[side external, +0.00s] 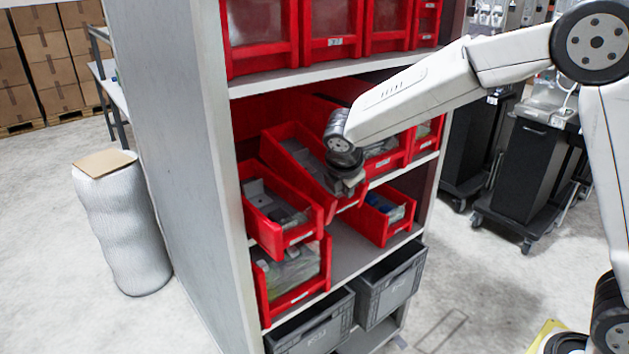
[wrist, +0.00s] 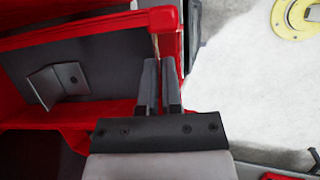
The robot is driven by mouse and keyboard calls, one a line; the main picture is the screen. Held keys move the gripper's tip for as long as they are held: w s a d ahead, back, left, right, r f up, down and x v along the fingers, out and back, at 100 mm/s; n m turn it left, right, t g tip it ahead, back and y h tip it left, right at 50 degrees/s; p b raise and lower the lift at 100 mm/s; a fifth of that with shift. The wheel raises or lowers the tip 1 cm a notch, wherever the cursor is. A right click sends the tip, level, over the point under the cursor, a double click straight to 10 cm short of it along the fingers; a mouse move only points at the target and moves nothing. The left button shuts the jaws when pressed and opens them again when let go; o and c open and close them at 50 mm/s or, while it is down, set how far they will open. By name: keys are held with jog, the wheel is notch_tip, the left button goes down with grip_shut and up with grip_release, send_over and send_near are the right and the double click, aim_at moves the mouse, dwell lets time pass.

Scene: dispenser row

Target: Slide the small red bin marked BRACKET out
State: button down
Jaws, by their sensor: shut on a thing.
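The small red bin (side external: 283,135) with a dark grey inside juts out from the middle shelf, its front end tilted down. In the wrist view a bent metal bracket (wrist: 57,84) lies in the bin, beside the bin's red rim (wrist: 158,20). My gripper (side external: 348,186) is at the front end of this bin. In the wrist view my gripper (wrist: 160,68) is shut on the bin's red front wall, one finger on each side. My wrist hides part of the bin's front in the side view, and no BRACKET label is readable.
Left of it another red bin (side external: 268,228) with grey parts also juts out. Below are a red bin (side external: 298,292) with bagged parts, a red bin (side external: 388,232) with blue items, and grey crates (side external: 392,287). The shelf's side panel (side external: 175,150) stands left. Floor in front is open.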

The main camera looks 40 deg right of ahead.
jog(key=shift+s+r, duration=0.1)
jog(key=shift+s, duration=0.75)
jog(key=c, duration=0.7)
grip_release()
jog(key=shift+v, duration=3.95)
